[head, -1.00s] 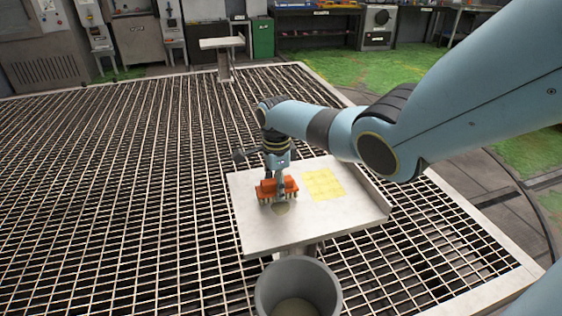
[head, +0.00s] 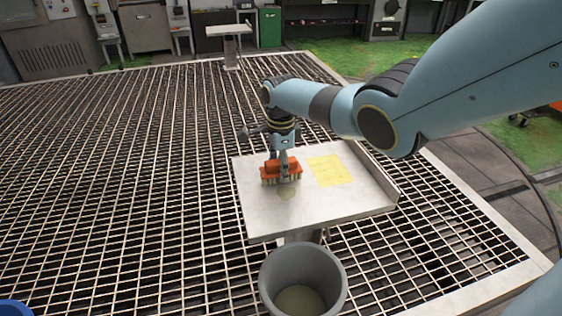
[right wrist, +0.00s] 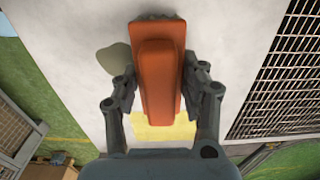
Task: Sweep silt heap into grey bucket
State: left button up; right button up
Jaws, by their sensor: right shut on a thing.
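My right gripper (head: 283,166) is shut on an orange brush (head: 272,172), its pale bristles pointing down at the white table (head: 262,222). In the right wrist view the brush (right wrist: 160,75) sits between both fingers (right wrist: 163,82). The silt heap (head: 287,194) is a small grey-beige patch on the table, on the bucket side of the brush. It shows beside the brush in the right wrist view (right wrist: 112,58). The grey bucket (head: 273,290) stands below the table's near edge, open at the top, with beige material visible inside. My left gripper is not in view.
A yellow patch (head: 330,170) lies on the table, right of the brush. The table has a raised rim (head: 371,176) along its right side. Metal grating (head: 130,180) surrounds it. A small white stand (head: 229,31) is farther back. A blue object (head: 14,308) shows at the lower left.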

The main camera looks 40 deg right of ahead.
jog(key=shift+f, duration=0.5)
